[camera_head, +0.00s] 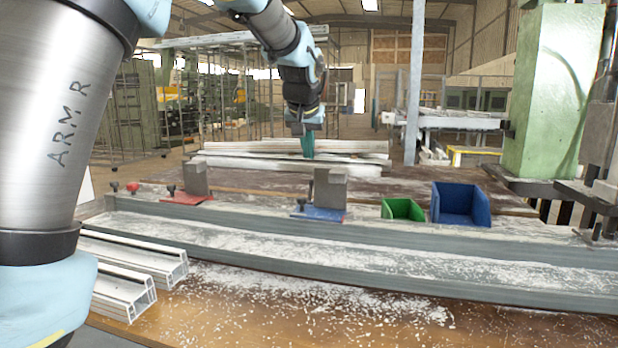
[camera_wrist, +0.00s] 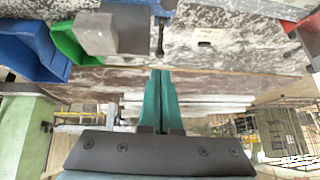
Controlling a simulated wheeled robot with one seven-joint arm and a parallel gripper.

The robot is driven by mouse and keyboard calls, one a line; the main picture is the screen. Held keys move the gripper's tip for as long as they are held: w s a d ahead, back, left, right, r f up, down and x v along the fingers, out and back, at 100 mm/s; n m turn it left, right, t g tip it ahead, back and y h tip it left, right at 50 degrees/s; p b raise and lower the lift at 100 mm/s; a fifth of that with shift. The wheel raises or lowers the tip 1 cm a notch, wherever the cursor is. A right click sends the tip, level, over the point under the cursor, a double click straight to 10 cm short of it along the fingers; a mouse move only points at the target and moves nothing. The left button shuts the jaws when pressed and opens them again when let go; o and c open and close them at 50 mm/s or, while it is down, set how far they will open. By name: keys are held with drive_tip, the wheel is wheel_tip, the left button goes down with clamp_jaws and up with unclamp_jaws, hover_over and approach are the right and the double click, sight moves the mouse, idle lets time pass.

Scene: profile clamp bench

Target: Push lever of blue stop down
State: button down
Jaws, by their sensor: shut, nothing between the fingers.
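The blue stop (camera_head: 325,214) is a blue base plate with a grey block (camera_head: 330,188) on the profile rail at mid-bench. Its small black lever (camera_head: 300,205) stands at the block's left side and looks raised. In the wrist view, the blue plate (camera_wrist: 145,3) is at the top edge, and the dark lever (camera_wrist: 160,36) shows beside the grey block (camera_wrist: 97,33). My gripper (camera_head: 307,156) has teal fingers closed together and empty, above and behind the blue stop. In the wrist view, the fingertips (camera_wrist: 161,72) point toward the lever, apart from it.
A red stop (camera_head: 187,198) with a grey block stands left on the rail. Green (camera_head: 402,209) and blue (camera_head: 461,204) bins are right of the blue stop. White profiles (camera_head: 130,270) lie front left. White chips cover the channel. A green machine column (camera_head: 548,95) stands right.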

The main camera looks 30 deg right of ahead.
sight(312, 183)
drive_tip(key=shift+f, duration=0.1)
drive_tip(key=p+x, duration=0.2)
drive_tip(key=x, duration=0.8)
